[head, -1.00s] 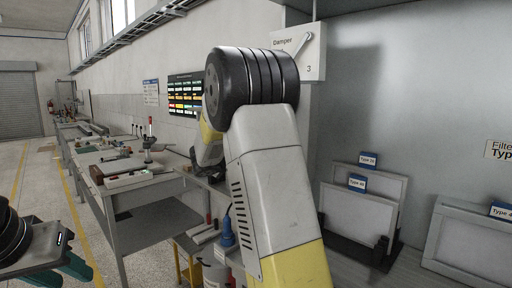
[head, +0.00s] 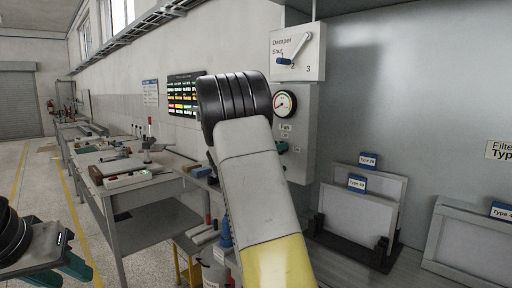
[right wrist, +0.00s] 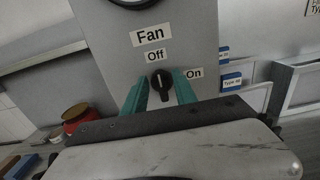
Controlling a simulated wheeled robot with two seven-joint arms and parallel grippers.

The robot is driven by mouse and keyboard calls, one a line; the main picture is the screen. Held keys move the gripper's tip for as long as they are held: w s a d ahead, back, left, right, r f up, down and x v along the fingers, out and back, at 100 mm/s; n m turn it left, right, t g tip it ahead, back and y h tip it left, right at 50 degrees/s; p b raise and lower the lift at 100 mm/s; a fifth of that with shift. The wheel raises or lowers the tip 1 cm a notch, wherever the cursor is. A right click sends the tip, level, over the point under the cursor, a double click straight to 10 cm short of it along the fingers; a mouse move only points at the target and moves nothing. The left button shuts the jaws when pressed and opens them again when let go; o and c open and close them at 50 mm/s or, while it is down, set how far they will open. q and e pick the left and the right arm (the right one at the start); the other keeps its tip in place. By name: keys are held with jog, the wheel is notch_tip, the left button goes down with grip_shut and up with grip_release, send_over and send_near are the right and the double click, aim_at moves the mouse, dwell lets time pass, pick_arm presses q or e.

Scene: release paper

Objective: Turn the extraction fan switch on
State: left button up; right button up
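The extraction fan panel (head: 298,155) is a grey box with a "Fan" label, on the wall below the damper box. In the right wrist view its black knob (right wrist: 160,84) stands roughly upright, towards the "Off" label (right wrist: 155,56); the "On" label (right wrist: 194,73) is to its right. My right gripper (right wrist: 160,95) is open, with one teal finger on each side of the knob; I cannot tell whether they touch it. In the head view my right arm hides most of that gripper and the knob. My left gripper (head: 58,272) is open and empty at the lower left.
A damper box (head: 298,52) with a blue-tipped lever and a round gauge (head: 285,104) sit above the knob. Framed filters (head: 358,215) stand to the right. A workbench (head: 130,185) with tools is to the left.

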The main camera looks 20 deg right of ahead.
grip_shut()
jog(key=shift+s+m, duration=0.1)
jog(key=shift+m, duration=0.2)
jog(key=shift+s+d+f+m, duration=0.1)
jog(key=shift+s+f+m, duration=0.15)
jog(key=shift+m, duration=2.6)
jog(key=shift+s+d+f+m, duration=0.1)
jog(key=shift+f+m, duration=0.1)
jog(key=shift+m, duration=2.7)
jog(key=shift+s+f+m, duration=0.2)
jog(key=shift+f+m, duration=0.05)
jog(key=shift+m, duration=2.6)
